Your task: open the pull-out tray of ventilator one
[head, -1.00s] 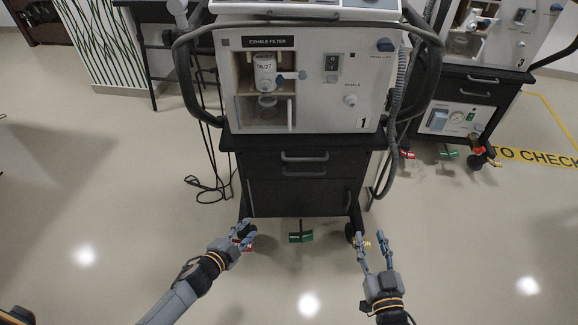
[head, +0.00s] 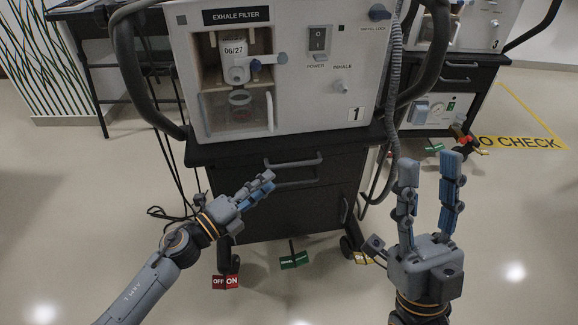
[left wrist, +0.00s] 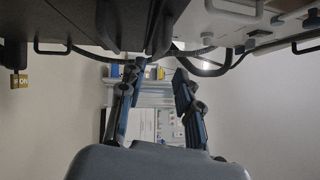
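Ventilator one (head: 290,75), a light box marked 1, stands on a dark cart (head: 265,222). The cart front has an upper bar handle (head: 293,161) and a second handle (head: 297,183) just below it. I cannot tell for certain which belongs to the pull-out tray; both fronts look shut. My left gripper (head: 270,182) is open and empty, its fingertips just left of the lower handle in the head view; contact cannot be told. Its spread fingers also show in the left wrist view (left wrist: 157,68). My right gripper (head: 430,158) is open and empty, right of the cart.
A cabinet door with an upright handle (head: 344,209) is below. Red (head: 225,282), green (head: 294,260) and yellow (head: 361,258) tags are near the floor. Cables (head: 172,190) hang at the left. Another ventilator cart (head: 452,90) stands at the right back. Floor is clear at left.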

